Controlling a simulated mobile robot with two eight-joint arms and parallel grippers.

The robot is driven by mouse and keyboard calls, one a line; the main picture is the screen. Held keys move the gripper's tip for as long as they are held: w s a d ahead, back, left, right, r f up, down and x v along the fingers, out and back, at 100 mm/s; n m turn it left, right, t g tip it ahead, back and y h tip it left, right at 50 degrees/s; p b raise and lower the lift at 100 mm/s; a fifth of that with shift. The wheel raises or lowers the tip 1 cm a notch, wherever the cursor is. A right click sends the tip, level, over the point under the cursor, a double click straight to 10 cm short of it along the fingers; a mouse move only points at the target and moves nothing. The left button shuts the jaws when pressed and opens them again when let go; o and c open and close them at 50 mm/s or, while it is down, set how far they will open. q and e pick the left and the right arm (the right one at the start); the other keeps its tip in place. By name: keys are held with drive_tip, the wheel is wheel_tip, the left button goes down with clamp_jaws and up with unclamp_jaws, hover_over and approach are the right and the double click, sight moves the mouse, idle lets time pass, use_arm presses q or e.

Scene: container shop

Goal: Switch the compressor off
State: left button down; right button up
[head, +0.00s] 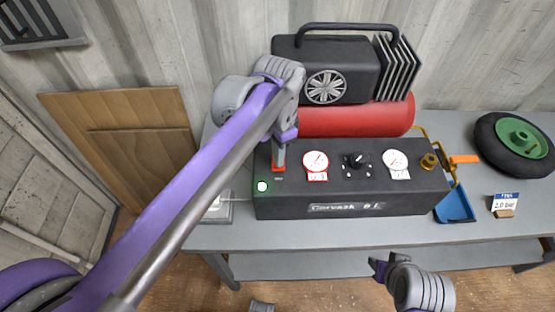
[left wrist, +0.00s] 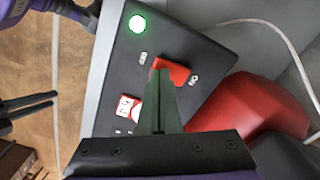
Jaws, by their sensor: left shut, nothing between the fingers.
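The compressor's dark control box (head: 350,208) stands on the grey bench, with a red tank (head: 345,120) and a black motor behind it. A red switch (head: 279,168) is at the left of its top, and it shows in the left wrist view (left wrist: 172,70). A round lamp (head: 262,186) near it glows green, also in the left wrist view (left wrist: 137,23). My left gripper (head: 279,155) is shut and empty, its tips over the switch and partly hiding it; I cannot tell whether they touch. My right gripper (head: 380,268) is in front of the bench, its jaws unclear.
Two gauges (head: 315,162) (head: 396,161) with a black knob (head: 357,160) between them sit on the box. A brass fitting (head: 429,161), blue tray (head: 455,204), price-like card (head: 504,202) and wheel (head: 515,143) are at the right. The bench's front strip is mostly clear.

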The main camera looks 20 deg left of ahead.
use_arm(q)
drive_tip(key=shift+f+b, duration=0.35)
drive_tip(key=shift+f, duration=0.3)
drive_tip(key=shift+r, duration=0.1)
drive_tip(key=shift+r+p, duration=2.45)
drive_tip(key=shift+r, duration=1)
drive_tip(key=shift+f, duration=0.1)
